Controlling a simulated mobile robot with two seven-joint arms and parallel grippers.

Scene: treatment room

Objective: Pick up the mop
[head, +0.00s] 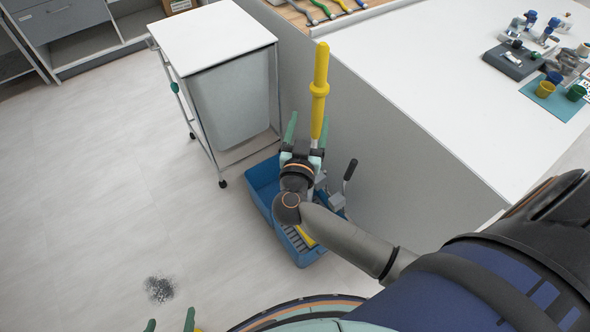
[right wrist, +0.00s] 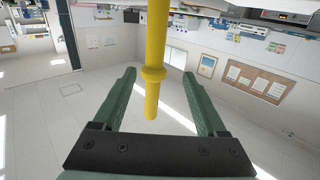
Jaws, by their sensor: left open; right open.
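The mop's yellow handle (head: 319,70) stands nearly upright beside the white counter, with a collar below its top end. My right gripper (head: 306,128) is open at the handle, below the collar in the head view. In the right wrist view the handle (right wrist: 157,40) shows between the two open green fingers (right wrist: 159,76), with gaps on both sides. My left gripper (head: 170,324) is open and empty at the bottom edge, far from the mop, and only its fingertips show.
A blue bucket (head: 262,182) with a wringer and a dark-tipped lever (head: 349,171) stands below my right gripper. A white trolley (head: 215,45) is to its left, the counter (head: 425,65) to its right. A grey dirt patch (head: 159,289) marks the otherwise clear left floor.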

